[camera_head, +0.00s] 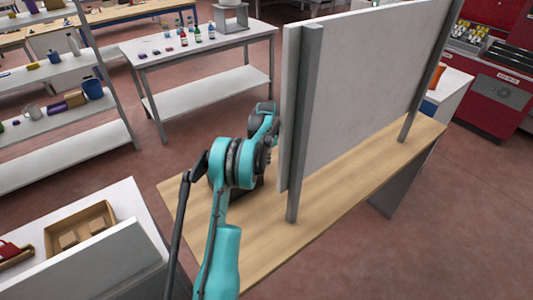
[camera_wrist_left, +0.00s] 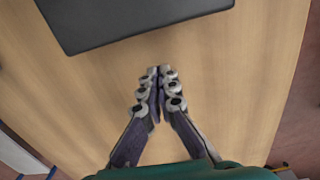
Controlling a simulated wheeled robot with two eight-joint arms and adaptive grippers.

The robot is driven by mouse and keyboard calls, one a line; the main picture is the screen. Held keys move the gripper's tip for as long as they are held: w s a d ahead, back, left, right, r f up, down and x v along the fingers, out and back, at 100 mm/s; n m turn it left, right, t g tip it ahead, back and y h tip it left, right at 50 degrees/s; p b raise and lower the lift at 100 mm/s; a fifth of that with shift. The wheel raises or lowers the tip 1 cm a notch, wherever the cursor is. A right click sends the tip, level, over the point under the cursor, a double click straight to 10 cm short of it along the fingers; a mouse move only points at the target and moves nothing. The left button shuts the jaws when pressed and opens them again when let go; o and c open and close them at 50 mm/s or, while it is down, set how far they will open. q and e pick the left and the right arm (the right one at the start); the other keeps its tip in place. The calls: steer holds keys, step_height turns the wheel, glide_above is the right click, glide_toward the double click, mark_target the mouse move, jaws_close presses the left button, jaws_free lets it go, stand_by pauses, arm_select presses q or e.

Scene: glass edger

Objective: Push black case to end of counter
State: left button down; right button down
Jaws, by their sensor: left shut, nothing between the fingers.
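The black case (camera_wrist_left: 120,18) lies flat on the wooden counter (camera_wrist_left: 70,110) at the top of the left wrist view, cut off by the upper edge. My left gripper (camera_wrist_left: 159,72) is shut and empty, its fingertips together over bare wood, a little short of the case's near edge. They look apart from the case. In the head view my teal left arm reaches over the wooden counter (camera_head: 350,185) and hides its fingers. A dark patch shows partly behind the arm there; I cannot tell whether it is the case. My right gripper is not in view.
A tall grey-white panel (camera_head: 365,85) on posts stands along the counter, close to the right of my arm. A white table with a cardboard tray (camera_head: 80,235) is at the lower left. Bare counter lies in front of the panel, toward the lower right.

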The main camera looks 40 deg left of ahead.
arm_select(q)
steer(key=s, duration=0.2)
steer(key=s+a, duration=0.1)
steer(key=shift+s+a+r, duration=0.1)
steer(key=shift+s+r, duration=0.05)
steer(key=shift+s, duration=0.25)
steer(key=s+a, duration=0.2)
steer(key=s, duration=0.3)
steer(key=s+a+b, duration=0.1)
steer(key=s, duration=0.4)
steer(key=s+a+b, duration=0.1)
steer(key=s+a, duration=0.1)
steer(key=s, duration=0.4)
steer(key=shift+a, duration=0.35)
